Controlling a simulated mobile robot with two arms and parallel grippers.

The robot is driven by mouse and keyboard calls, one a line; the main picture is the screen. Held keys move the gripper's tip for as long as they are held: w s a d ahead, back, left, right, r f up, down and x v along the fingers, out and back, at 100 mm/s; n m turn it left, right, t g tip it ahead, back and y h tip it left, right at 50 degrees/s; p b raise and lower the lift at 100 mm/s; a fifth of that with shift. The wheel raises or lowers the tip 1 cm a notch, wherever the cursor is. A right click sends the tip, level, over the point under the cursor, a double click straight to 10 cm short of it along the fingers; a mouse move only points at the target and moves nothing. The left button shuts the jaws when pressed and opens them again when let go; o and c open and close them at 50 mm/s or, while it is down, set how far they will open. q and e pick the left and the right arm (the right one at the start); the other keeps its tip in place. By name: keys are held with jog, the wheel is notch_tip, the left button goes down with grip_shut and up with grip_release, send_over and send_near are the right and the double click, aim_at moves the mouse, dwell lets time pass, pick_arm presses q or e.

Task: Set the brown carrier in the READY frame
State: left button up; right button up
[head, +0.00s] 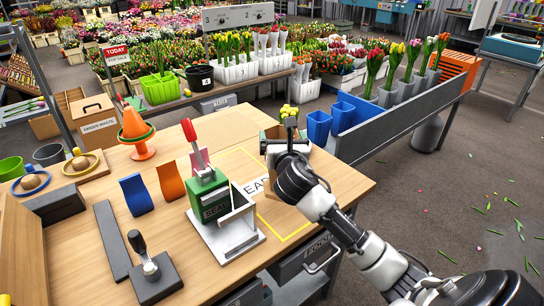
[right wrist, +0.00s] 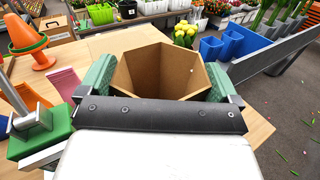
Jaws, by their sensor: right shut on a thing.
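The brown carrier (right wrist: 160,70) is an open six-sided box, empty as far as I see into it. In the right wrist view it sits between the green pads of my right gripper (right wrist: 158,84), which is shut on it. In the head view my right gripper (head: 287,148) hides most of the carrier. The READY frame (head: 284,238) is a yellow outline on the wooden table, partly covered by my arm. The gripper is over the frame's far right part. I cannot tell whether the carrier touches the table. My left gripper is not in view.
A green sealer (head: 208,196) on a grey base stands left of the frame. Blue (head: 136,194) and orange (head: 170,181) sleeves and an orange cone (head: 134,125) are further left. Yellow tulips (head: 289,111) and blue buckets (head: 319,127) are beyond the gripper.

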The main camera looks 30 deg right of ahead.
aim_at(271, 137)
jog(key=shift+w+a+f, duration=0.3)
jog(key=shift+w+f, duration=0.25)
jog(key=shift+w, duration=0.25)
jog(key=shift+w+a+f, duration=0.15)
jog(key=shift+w, duration=0.15)
jog(key=shift+w+a+f, duration=0.1)
jog(key=shift+f, duration=0.3)
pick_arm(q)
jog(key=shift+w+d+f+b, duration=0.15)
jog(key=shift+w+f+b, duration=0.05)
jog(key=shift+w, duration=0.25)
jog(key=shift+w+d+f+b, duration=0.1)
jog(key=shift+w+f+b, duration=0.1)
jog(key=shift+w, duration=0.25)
pick_arm(e)
notch_tip(271, 137, down, 4)
jog(key=shift+r, duration=0.2)
jog(key=o, duration=0.8)
